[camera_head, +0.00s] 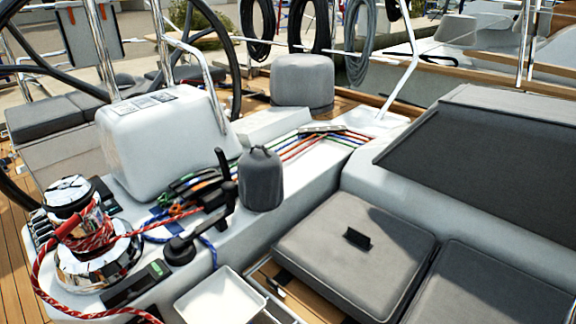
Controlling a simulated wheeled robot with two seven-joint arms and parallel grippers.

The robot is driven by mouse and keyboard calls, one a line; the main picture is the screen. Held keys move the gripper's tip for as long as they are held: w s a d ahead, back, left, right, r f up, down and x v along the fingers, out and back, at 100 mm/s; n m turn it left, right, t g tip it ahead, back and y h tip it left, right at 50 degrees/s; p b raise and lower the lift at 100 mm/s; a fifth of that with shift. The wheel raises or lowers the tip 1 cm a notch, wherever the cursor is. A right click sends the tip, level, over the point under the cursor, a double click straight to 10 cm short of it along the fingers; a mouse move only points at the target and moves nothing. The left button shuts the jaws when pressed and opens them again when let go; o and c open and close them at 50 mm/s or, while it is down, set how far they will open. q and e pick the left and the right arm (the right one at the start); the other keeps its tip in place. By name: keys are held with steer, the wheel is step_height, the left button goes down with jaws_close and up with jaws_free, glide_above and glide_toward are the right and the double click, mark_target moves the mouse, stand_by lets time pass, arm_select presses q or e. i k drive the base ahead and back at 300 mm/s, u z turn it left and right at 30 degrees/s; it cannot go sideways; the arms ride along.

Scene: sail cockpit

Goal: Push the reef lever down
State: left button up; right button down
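A black upright lever (224,185) stands beside the dark grey covered drum, its handle pointing up. A second black handle (181,249) lies lower, in front of it, near a black panel with a green label (158,268). A cluster of rope-clutch levers (190,189) with coloured parts sits behind, partly hidden by ropes and the upright lever. I cannot read which lever is marked reef. Neither of my grippers is in view.
A chrome winch (95,262) wound with red rope stands at left. The grey covered drum (261,180) stands close right of the upright lever. A white tray (221,298) is in front, grey cushions (350,270) at right, a white console (165,148) behind.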

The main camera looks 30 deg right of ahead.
mark_target(224, 167)
steer(key=k, duration=1.35)
steer(key=u, duration=0.45)
steer(key=i, duration=0.55)
steer(key=u, duration=0.6)
steer(key=i, duration=0.9)
steer(key=z, duration=0.55)
steer(key=i, duration=0.55)
steer(key=z, duration=0.45)
